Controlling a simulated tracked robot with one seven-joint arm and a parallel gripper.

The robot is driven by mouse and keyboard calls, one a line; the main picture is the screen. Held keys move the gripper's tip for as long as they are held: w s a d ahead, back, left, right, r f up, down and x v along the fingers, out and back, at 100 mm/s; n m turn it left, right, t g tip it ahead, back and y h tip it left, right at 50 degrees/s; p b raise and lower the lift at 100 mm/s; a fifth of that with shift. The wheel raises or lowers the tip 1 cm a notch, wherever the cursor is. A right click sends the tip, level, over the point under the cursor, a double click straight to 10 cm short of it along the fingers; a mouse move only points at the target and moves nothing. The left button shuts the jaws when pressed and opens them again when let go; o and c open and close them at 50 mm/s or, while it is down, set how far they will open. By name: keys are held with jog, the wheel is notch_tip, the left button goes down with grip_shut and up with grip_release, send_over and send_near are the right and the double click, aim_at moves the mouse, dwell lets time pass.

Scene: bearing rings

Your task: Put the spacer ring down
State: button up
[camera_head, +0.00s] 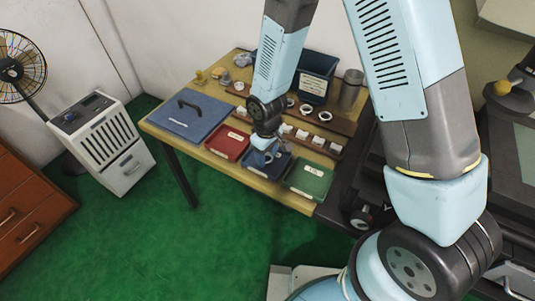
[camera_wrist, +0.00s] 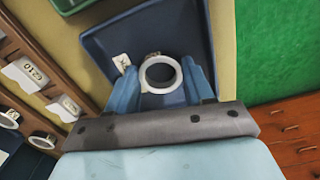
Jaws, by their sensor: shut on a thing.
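The spacer ring (camera_wrist: 160,91) is white with a dark opening and sits between the two blue fingers of my gripper (camera_wrist: 161,84) in the wrist view. My gripper is shut on it. Behind the ring is a dark blue tray (camera_wrist: 150,28) with a white label on its edge. A small pale thing shows just behind the ring; I cannot tell what it is. In the head view my gripper (camera_head: 264,146) is over the blue tray (camera_head: 285,159), between the red and green trays. The gap between ring and tray floor is hard to judge.
A red tray (camera_head: 227,142) is left of the blue one and a green tray (camera_head: 309,178) right. Behind are labelled racks with rings (camera_head: 324,116), a blue bin (camera_head: 312,87) and a metal cylinder (camera_head: 350,91).

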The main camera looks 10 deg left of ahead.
aim_at(267, 158)
jog(key=o, duration=1.1)
jog(key=shift+s+f, duration=0.1)
jog(key=shift+r, duration=6.25)
jog(key=w+d+r+m+t, duration=0.1)
jog(key=w+d+r+m, duration=0.2)
jog(key=d+r, duration=0.6)
jog(key=s+d+r+m+t, duration=0.1)
jog(key=s+d+r+m, duration=0.1)
jog(key=s+d+r, duration=0.2)
jog(key=s+d+r+m+t, duration=0.2)
jog(key=s+d+r, duration=0.3)
jog(key=d+r, duration=0.4)
jog(key=s+d+r+m+t, duration=0.1)
jog(key=s+d+r+m, duration=0.3)
jog(key=d+r, duration=0.3)
jog(key=shift+s+d+r+t, duration=0.15)
jog(key=shift+s+d, duration=0.1)
jog(key=shift+d, duration=0.25)
jog(key=shift+s+d+r+t, duration=0.15)
jog(key=shift+s+d, duration=0.1)
jog(key=shift+d, duration=0.25)
jog(key=shift+f, duration=0.1)
